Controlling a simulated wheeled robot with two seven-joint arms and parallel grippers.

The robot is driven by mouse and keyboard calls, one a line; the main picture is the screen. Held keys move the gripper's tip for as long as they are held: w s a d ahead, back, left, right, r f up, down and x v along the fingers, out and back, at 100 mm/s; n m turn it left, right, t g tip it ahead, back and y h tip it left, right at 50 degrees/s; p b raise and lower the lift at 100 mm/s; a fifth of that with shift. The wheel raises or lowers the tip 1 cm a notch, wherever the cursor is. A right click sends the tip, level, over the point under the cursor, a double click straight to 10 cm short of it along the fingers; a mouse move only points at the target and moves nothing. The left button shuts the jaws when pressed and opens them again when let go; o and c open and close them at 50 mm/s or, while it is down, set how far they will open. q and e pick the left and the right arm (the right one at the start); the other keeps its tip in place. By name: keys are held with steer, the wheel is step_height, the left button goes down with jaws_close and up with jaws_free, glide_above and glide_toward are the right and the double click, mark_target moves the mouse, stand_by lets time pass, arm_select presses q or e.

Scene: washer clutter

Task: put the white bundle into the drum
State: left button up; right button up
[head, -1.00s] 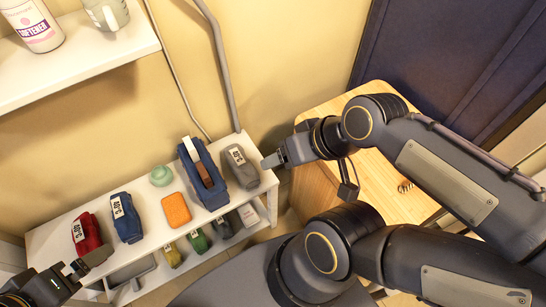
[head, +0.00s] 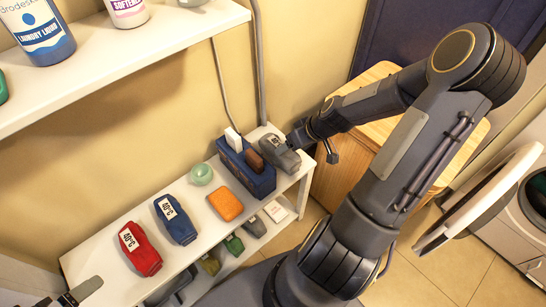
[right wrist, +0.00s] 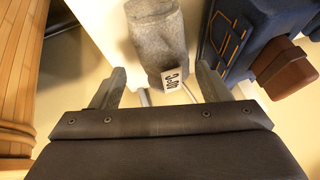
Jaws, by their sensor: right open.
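No clearly white bundle shows. A light grey cloth bundle (head: 280,152) with a printed tag lies at the right end of the shelf top; it fills the top middle of the right wrist view (right wrist: 156,40). My right gripper (head: 297,138) is at its right end. In the right wrist view the fingers (right wrist: 158,85) are spread, one on each side of the bundle's near end, with nothing gripped. My left gripper (head: 68,296) is partly in view at the lower left, away from the bundles. The washer (head: 530,205) stands at the right edge; its round door (head: 478,200) is swung open. The drum's inside is mostly hidden.
A blue caddy (head: 246,172) stands close beside the grey bundle. Red (head: 140,248) and blue (head: 176,220) bundles, an orange sponge (head: 226,204) and a green round item (head: 201,173) share the shelf top. A wooden cabinet (head: 335,180) stands right of it. Bottles are on the upper shelf.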

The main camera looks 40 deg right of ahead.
steer(key=b+x, duration=0.2)
steer(key=x, duration=0.4)
steer(key=shift+w+a+r, duration=0.1)
steer(key=shift+w+a, duration=0.05)
steer(key=shift+a, duration=0.05)
steer(key=shift+w+a+f+b, duration=0.1)
steer(key=shift+w+f+b, duration=0.15)
steer(key=shift+f+b, duration=0.1)
steer(key=c, duration=0.9)
steer(key=shift+r, duration=0.1)
